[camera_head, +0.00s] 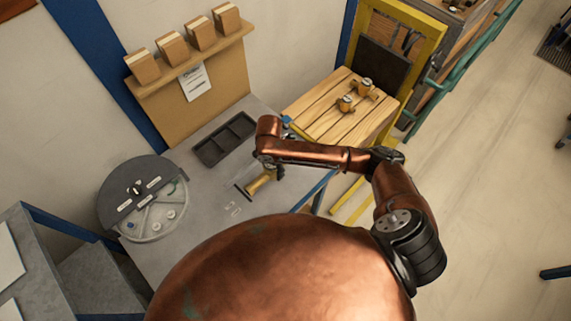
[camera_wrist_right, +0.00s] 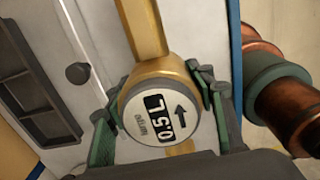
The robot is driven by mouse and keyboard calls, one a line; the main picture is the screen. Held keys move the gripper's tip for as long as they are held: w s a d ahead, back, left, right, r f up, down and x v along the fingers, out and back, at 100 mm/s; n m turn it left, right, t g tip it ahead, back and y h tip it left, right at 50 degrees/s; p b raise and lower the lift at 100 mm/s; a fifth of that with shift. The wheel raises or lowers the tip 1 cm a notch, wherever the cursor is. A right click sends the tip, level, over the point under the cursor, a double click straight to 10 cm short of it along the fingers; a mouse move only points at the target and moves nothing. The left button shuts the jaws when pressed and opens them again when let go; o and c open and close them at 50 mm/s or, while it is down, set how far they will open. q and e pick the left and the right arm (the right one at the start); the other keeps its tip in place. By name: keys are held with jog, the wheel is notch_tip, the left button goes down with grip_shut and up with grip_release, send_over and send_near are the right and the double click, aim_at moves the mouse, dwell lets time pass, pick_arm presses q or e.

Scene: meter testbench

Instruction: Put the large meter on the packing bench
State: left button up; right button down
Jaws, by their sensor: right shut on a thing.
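My right gripper (camera_head: 277,171) is shut on a brass meter (camera_head: 258,184) at the grey testbench (camera_head: 210,180). In the right wrist view the meter (camera_wrist_right: 150,75) has a round white face with a dark number window and an arrow, between the green-padded fingers of the right gripper (camera_wrist_right: 160,112). I cannot tell whether it still touches the bench. The wooden slatted bench (camera_head: 299,106), seemingly the packing bench, stands behind with two brass meters, one nearer (camera_head: 346,104) and one farther (camera_head: 365,85). My left gripper is out of view.
A dark compartment tray (camera_head: 224,138) and a round grey turntable (camera_head: 143,207) stand on the testbench. Several cardboard boxes (camera_head: 201,33) line a shelf above. A yellow frame (camera_head: 429,25) borders the wooden bench, whose left and front slats are clear.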

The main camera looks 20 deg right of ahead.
jog(key=a+f, duration=0.1)
jog(key=w+a+f, duration=0.1)
jog(key=f, duration=0.1)
jog(key=w+a+f, duration=0.1)
jog(key=a+f, duration=0.1)
jog(key=shift+a+f+p, duration=0.1)
jog(key=shift+f+p, duration=0.1)
jog(key=shift+p, duration=0.1)
jog(key=shift+f, duration=1.55)
jog(key=shift+f, duration=0.1)
jog(key=c, duration=0.9)
grip_release()
jog(key=shift+s+f, duration=0.1)
jog(key=shift+s, duration=0.05)
notch_tip(320, 180, up, 12)
jog(key=shift+r+b, duration=0.1)
jog(key=shift+b, duration=0.25)
